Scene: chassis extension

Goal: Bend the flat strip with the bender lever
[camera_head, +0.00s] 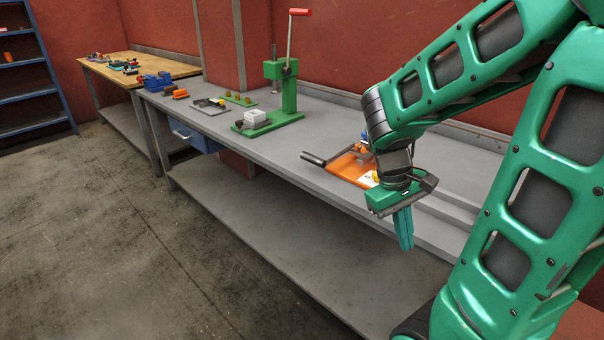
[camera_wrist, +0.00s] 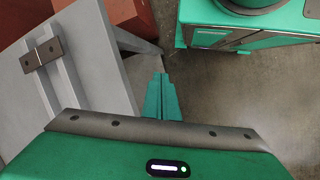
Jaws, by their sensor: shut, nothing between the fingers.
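An orange base (camera_head: 347,168) with a dark-handled lever (camera_head: 314,159) sits on the grey bench; it looks like the bender. My arm and gripper hide part of it. My gripper (camera_head: 403,230) is in front of it, beyond the bench's front edge, fingers pointing down. In the wrist view the gripper's teal fingers (camera_wrist: 160,98) are together and empty. A short dark flat piece with two holes (camera_wrist: 42,53) lies across a pale rail on the bench in the wrist view; it may be the flat strip. I cannot make it out in the head view.
A green press (camera_head: 283,95) with a red-tipped lever stands farther left on the grey bench (camera_head: 240,152). A grey tray (camera_head: 210,106) and small parts lie beyond it. A wooden table (camera_head: 150,68) stands at the back. The floor (camera_head: 110,230) before the bench is clear.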

